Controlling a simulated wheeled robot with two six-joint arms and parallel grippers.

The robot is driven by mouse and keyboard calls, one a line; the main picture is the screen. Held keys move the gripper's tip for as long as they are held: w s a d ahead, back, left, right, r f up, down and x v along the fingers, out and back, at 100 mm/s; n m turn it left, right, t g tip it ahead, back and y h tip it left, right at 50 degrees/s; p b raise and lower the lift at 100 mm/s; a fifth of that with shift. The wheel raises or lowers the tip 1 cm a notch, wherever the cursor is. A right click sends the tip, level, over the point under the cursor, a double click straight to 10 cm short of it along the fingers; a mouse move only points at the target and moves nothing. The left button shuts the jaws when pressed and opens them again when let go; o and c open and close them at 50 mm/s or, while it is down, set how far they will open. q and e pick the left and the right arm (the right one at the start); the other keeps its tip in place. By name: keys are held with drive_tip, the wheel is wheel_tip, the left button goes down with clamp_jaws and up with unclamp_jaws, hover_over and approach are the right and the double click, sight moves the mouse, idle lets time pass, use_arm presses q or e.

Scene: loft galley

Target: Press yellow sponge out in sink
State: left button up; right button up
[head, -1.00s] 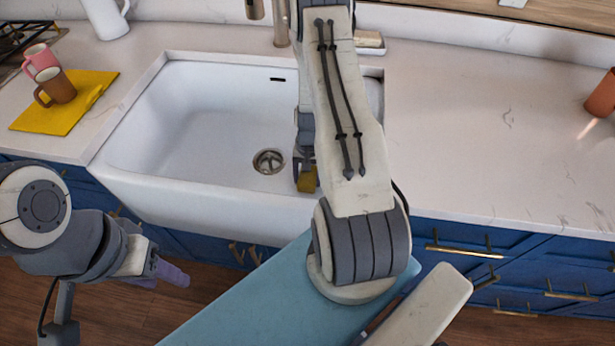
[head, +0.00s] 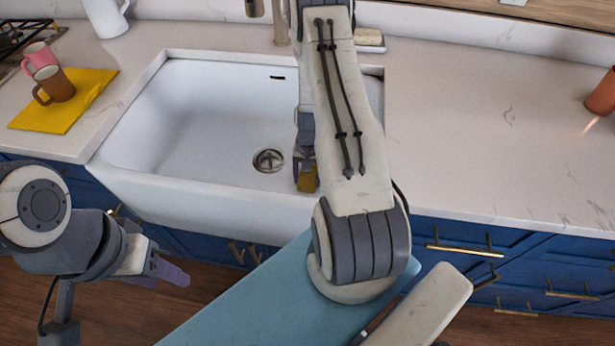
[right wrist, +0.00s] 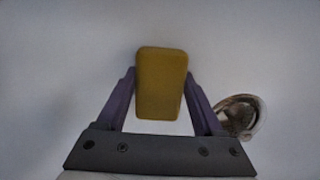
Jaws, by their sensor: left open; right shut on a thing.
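The yellow sponge (right wrist: 160,82) is between the fingers of my right gripper (right wrist: 160,100), which is shut on it. In the head view a small part of the sponge (head: 307,179) shows below my right gripper (head: 304,162), inside the white sink (head: 190,110); my right arm hides the rest. In the right wrist view the drain (right wrist: 240,116) lies to the right of the sponge. In the head view the drain (head: 268,160) is left of the gripper. I cannot tell whether the sponge touches the basin floor. My left gripper (head: 172,272) is open and empty, in front of the blue cabinets.
A brown mug (head: 57,84) stands on a yellow cloth (head: 50,117) left of the sink, with a pink mug (head: 40,56) behind it. A white jug (head: 106,18) stands at the back left. The counter right of the sink (head: 480,130) is mostly clear.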

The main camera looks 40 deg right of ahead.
drive_tip(key=shift+f, duration=0.35)
drive_tip(key=shift+s+f, duration=0.1)
drive_tip(key=shift+f, duration=0.1)
idle(2.2)
drive_tip(key=shift+r, duration=0.15)
drive_tip(key=shift+r+p, duration=0.45)
drive_tip(key=shift+r, duration=0.15)
wheel_tip(320, 180, up, 9)
drive_tip(key=p, duration=0.7)
drive_tip(key=shift+f, duration=0.1)
drive_tip(key=shift+f, duration=0.1)
wheel_tip(320, 180, down, 8)
drive_tip(key=b, duration=0.6)
drive_tip(key=shift+f+b, duration=0.25)
drive_tip(key=shift+b, duration=0.05)
drive_tip(key=shift+f+b, duration=0.5)
drive_tip(key=shift+f, duration=0.15)
idle(1.3)
